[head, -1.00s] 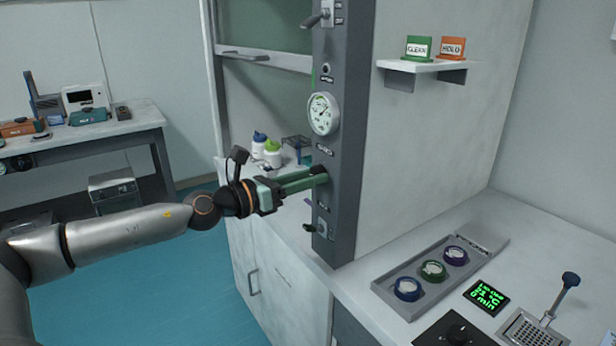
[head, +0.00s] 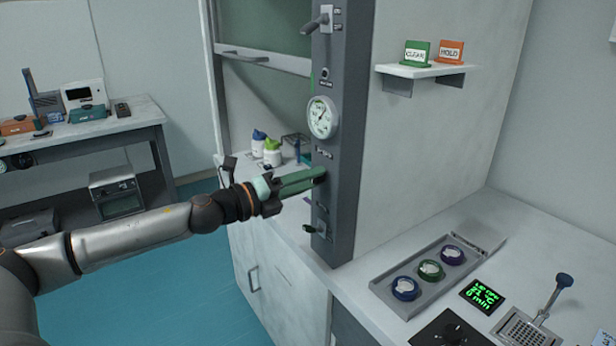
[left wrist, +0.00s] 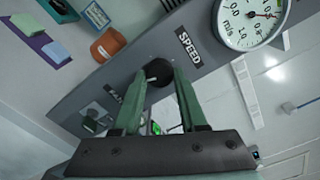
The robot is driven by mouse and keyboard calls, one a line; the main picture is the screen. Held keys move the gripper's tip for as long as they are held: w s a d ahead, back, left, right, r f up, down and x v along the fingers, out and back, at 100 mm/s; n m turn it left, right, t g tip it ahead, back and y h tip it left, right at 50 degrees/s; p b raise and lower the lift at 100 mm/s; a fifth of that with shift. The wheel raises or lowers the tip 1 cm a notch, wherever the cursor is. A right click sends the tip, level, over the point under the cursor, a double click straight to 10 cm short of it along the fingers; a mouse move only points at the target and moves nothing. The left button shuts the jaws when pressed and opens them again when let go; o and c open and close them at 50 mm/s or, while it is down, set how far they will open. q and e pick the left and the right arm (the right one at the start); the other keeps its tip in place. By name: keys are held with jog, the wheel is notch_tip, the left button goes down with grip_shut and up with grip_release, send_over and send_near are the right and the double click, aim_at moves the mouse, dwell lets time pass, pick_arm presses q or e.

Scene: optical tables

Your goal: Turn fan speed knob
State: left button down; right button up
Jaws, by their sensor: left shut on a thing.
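The fan speed knob (left wrist: 159,72) is a black round knob with a light mark line, beside the SPEED label (left wrist: 188,48) on the grey fume hood post (head: 345,150). My left gripper (head: 319,178) reaches the post from the left, below the round gauge (head: 322,117). In the left wrist view its green fingers (left wrist: 160,80) sit on either side of the knob, shut on it. In the head view the fingertips mostly hide the knob. My right gripper is not in view.
Bottles (head: 272,152) stand behind inside the hood. At right, a tray (head: 385,287) with several round lidded dishes and a green display (head: 482,295) lie on the counter.

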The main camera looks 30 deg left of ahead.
pick_arm(q)
jog(key=shift+r+n+p, duration=0.15)
jog(key=shift+n+p, duration=0.15)
jog(key=shift+n, duration=0.7)
jog(key=shift+c, duration=2.2)
grip_release()
